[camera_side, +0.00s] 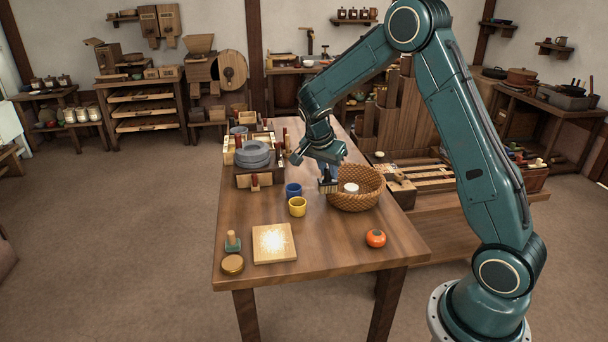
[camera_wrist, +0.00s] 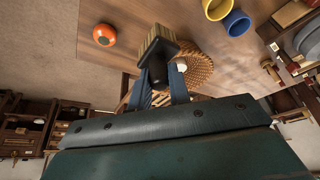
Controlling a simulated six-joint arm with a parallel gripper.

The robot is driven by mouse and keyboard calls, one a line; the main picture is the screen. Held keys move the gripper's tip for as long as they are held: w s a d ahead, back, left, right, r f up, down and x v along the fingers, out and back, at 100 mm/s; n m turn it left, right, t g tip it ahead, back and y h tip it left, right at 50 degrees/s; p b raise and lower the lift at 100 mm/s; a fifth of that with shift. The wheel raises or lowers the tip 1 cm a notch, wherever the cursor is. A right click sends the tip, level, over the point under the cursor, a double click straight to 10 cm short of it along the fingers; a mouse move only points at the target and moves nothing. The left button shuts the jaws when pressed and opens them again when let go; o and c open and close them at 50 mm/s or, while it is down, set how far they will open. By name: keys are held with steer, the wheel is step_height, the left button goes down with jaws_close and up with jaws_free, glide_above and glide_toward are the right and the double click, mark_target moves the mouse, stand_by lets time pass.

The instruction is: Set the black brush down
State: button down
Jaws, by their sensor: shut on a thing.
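My gripper (camera_side: 328,173) is shut on the black brush (camera_side: 327,185) and holds it above the table (camera_side: 345,233), at the left edge of the wicker basket. In the wrist view the black brush (camera_wrist: 157,58) shows a dark body and handle with pale bristles, between my gripper's blue fingers (camera_wrist: 160,85). The wicker basket (camera_side: 357,202) holds a white item (camera_side: 351,188). It also shows behind the brush in the wrist view (camera_wrist: 198,68). I cannot tell whether the brush touches the basket's rim.
A blue cup (camera_side: 293,190) and a yellow cup (camera_side: 297,207) stand just left of the basket. A stone quern (camera_side: 254,156) stands behind. The front middle is clear.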

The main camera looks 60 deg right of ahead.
step_height(320, 180, down, 12)
stand_by(0.4)
steer(key=shift+f, duration=0.2)
steer(key=shift+f, duration=2)
steer(key=shift+f, duration=0.2)
steer(key=c, duration=1.3)
jaws_free()
steer(key=shift+r, duration=0.1)
steer(key=v, duration=1.2)
